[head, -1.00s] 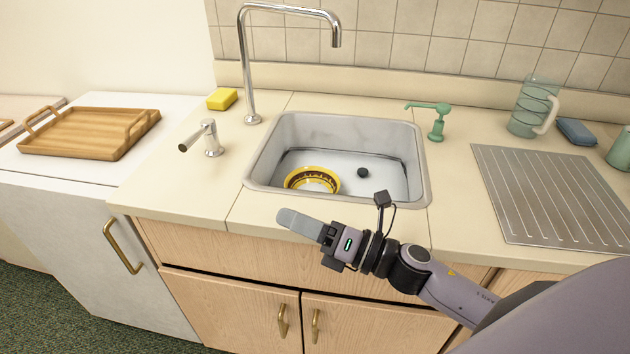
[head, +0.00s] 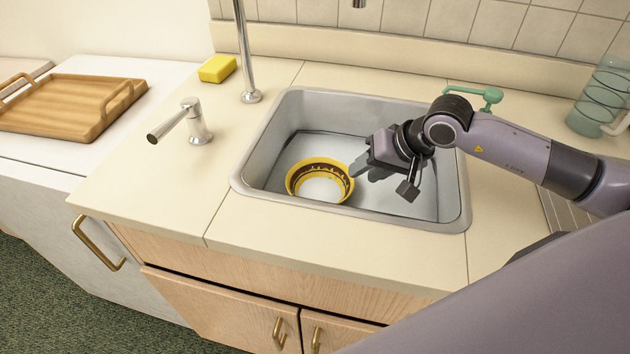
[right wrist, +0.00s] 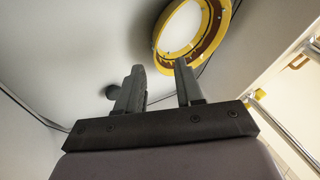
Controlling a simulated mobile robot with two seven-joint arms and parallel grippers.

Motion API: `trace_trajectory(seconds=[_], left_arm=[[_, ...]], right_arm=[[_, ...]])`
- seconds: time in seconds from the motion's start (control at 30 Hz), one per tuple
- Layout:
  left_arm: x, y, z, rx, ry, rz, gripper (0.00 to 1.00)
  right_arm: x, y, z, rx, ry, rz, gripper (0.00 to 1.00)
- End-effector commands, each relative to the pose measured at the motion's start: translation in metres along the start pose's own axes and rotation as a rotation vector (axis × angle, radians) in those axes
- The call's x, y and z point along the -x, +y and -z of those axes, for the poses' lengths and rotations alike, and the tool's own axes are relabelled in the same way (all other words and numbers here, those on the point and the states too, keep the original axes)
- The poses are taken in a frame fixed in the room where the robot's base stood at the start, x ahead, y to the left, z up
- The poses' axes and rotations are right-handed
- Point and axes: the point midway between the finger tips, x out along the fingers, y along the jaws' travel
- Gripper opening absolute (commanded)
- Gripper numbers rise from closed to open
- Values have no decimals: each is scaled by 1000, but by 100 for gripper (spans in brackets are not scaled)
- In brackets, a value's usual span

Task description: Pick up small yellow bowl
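The small yellow bowl (head: 318,181) sits in the sink, left of its middle. It has a yellow rim, a dark patterned band and a white inside. My right gripper (head: 357,174) is over the sink, just right of the bowl, with its fingertips near the bowl's right rim. In the right wrist view the two fingers (right wrist: 158,80) are apart with nothing between them. The bowl (right wrist: 190,38) appears there beyond the fingertips, mostly past the right finger. Whether a finger touches the rim I cannot tell. My left gripper is not in view.
The sink (head: 240,170) has raised walls around the bowl. A tall faucet (head: 243,50) and a lever handle (head: 190,125) stand behind and left. The front counter is clear.

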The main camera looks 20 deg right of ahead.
Motion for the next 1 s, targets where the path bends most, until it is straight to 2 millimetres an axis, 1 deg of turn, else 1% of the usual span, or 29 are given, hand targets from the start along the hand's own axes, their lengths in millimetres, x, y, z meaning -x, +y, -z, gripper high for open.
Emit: trace_trajectory(seconds=[0.33, 0.63, 0.77, 0.97, 1.0], left_arm=[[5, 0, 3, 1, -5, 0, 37], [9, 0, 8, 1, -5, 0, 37], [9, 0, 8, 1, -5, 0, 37], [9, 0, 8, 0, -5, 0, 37], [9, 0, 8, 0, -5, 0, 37]], right_arm=[[-29, 2, 2, 7, -1, -7, 37], [-64, 4, 6, 5, -1, -6, 37], [-70, 4, 6, 7, 0, -5, 37], [-71, 4, 6, 7, 0, -6, 37], [-70, 4, 6, 7, 0, -6, 30]])
